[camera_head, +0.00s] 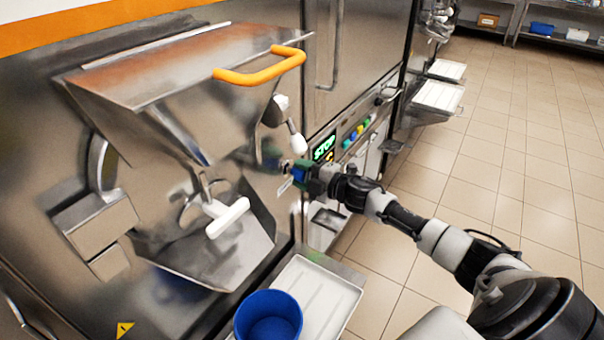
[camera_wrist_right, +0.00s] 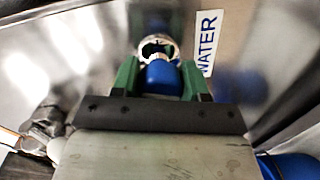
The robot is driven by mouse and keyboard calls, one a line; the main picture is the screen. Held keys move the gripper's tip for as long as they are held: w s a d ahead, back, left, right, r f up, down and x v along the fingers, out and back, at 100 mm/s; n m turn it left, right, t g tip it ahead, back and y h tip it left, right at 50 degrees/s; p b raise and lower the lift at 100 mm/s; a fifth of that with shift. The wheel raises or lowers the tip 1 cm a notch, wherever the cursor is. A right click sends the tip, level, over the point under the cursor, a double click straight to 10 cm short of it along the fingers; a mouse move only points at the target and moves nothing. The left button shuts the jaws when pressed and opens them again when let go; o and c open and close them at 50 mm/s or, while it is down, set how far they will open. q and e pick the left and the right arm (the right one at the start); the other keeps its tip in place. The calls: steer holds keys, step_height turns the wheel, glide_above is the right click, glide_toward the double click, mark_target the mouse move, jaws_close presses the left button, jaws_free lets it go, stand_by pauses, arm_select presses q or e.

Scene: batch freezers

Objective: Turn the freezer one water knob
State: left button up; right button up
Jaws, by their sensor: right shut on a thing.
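The water knob (camera_wrist_right: 160,76) is blue with a metal fitting behind it, beside a label reading "WATER" (camera_wrist_right: 207,43) in the right wrist view. My right gripper (camera_wrist_right: 160,88) has its green fingers on both sides of the knob and is shut on it. In the head view my right gripper (camera_head: 298,176) is at the front of the first freezer (camera_head: 180,110), just left of the green "STOP" display, and it hides most of the knob. My left gripper is not in view.
An orange handle (camera_head: 262,72) tops the freezer hopper. A white-handled lever (camera_head: 228,217) sticks out below. Open tiled floor (camera_head: 500,190) lies to the right.

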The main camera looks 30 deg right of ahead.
steer(key=o, duration=0.9)
steer(key=v, duration=1)
steer(key=shift+s+d+b, duration=0.15)
steer(key=shift+s+b, duration=0.2)
steer(key=shift+b, duration=0.05)
